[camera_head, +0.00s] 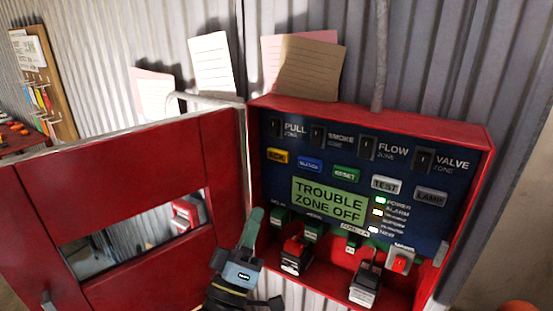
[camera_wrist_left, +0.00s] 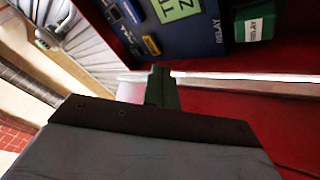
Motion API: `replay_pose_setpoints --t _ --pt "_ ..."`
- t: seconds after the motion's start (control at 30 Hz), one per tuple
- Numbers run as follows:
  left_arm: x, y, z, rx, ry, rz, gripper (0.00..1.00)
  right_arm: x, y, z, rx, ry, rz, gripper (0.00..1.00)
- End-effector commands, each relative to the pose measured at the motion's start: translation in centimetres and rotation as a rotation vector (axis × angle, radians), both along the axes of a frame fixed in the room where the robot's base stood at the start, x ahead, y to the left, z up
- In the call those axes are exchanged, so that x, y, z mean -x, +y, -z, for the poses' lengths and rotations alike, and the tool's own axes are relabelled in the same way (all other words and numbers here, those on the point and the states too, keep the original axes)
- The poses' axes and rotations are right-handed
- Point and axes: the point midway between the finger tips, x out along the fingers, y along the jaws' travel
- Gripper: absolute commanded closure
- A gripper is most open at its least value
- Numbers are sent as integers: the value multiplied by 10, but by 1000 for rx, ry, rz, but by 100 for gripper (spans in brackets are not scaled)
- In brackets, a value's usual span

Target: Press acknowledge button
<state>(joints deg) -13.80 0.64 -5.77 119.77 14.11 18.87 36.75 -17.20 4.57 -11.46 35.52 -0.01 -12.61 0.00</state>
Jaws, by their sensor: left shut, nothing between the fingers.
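The acknowledge button (camera_head: 277,155) is a small yellow-orange button marked ACK, at the left of the button row on the dark blue panel (camera_head: 330,165) inside the open red box. My left gripper (camera_head: 254,218) is shut and empty, with its green fingertips pointing up, below the button in the picture and near the box's left edge. It appears apart from the button. In the left wrist view its green fingers (camera_wrist_left: 162,88) point toward the box, and part of the panel with its green display (camera_wrist_left: 176,8) shows beyond. My right gripper is in neither view.
The red door (camera_head: 120,215) with a window hangs open to the left of the box. Blue (camera_head: 310,164) and green RESET (camera_head: 346,174) buttons sit to the right of ACK. The display (camera_head: 329,200) reads TROUBLE ZONE OFF. Relays and batteries (camera_head: 365,282) fill the lower box.

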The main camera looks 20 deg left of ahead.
Motion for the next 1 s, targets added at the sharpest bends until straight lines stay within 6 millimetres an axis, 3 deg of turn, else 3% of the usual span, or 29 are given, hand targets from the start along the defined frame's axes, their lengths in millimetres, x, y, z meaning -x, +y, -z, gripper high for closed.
replay_pose_setpoints --t 0.03,0.1,0.27,0.73,1.0 --pt "8 3 -26 24 -54 3 100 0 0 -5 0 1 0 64" --pt "17 7 -49 55 -110 10 100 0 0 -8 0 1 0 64" --pt "29 11 -75 89 -180 19 100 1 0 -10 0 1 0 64" --pt "28 11 -77 93 -188 20 100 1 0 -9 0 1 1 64" --pt "-3 7 -77 93 -189 20 100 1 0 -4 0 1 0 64"
